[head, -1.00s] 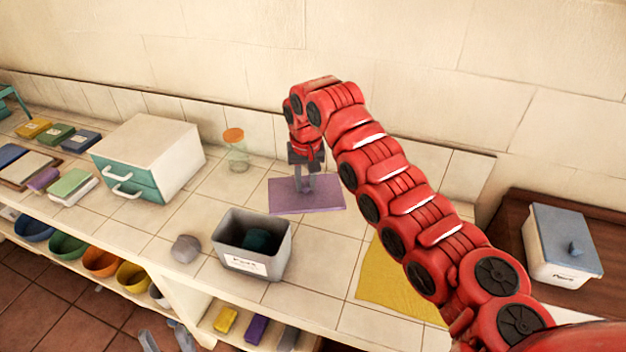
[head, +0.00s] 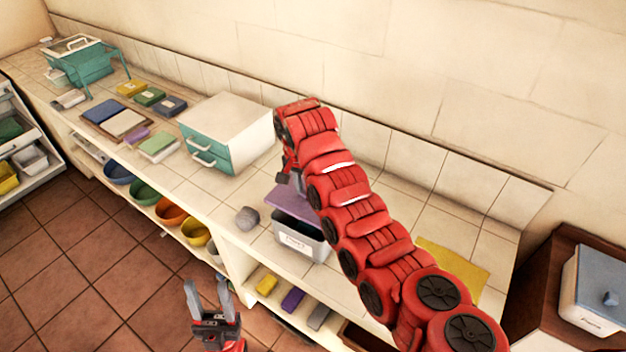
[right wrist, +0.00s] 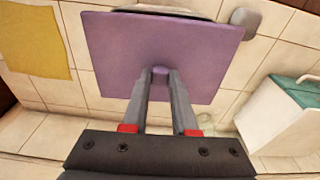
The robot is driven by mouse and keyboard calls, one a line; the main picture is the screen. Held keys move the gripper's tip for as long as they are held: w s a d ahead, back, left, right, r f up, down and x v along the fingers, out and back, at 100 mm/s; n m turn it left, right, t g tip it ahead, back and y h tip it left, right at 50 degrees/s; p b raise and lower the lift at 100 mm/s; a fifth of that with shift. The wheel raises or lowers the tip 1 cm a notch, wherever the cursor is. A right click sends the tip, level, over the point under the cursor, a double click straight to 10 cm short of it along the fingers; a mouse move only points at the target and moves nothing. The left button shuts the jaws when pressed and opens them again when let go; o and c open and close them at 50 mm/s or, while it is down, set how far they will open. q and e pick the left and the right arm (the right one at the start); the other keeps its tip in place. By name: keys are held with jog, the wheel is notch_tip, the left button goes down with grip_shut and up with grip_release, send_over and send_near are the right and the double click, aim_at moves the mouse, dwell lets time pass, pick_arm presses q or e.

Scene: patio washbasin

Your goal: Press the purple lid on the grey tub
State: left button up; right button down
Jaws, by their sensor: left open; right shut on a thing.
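The purple lid (head: 287,201) is flat and rectangular, with a small knob. My right gripper (right wrist: 160,78) is shut on the knob; in the head view my right arm hides its fingertips. The lid also shows in the right wrist view (right wrist: 160,40). It is over the back part of the grey tub (head: 292,244), which has a white label on its front. A strip of the tub's dark opening shows in front of the lid. I cannot tell whether lid and tub touch. My left gripper (head: 209,296) is open and empty, low in front of the counter.
A grey stone (head: 247,218) lies just left of the tub. A white and teal drawer box (head: 226,133) stands behind it to the left. A yellow cloth (head: 455,267) lies to the right. Bowls and small blocks (head: 292,299) fill the shelf below.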

aim_at(304, 199)
jog(key=shift+f+p, duration=0.4)
jog(key=shift+f, duration=1.05)
jog(key=shift+f+b, duration=0.8)
jog(key=shift+f, duration=0.8)
jog(key=shift+b, duration=0.45)
jog(key=shift+f+b, duration=0.25)
jog(key=shift+b, duration=1.15)
jog(key=shift+c, duration=0.7)
grip_release()
jog(key=shift+r, duration=0.1)
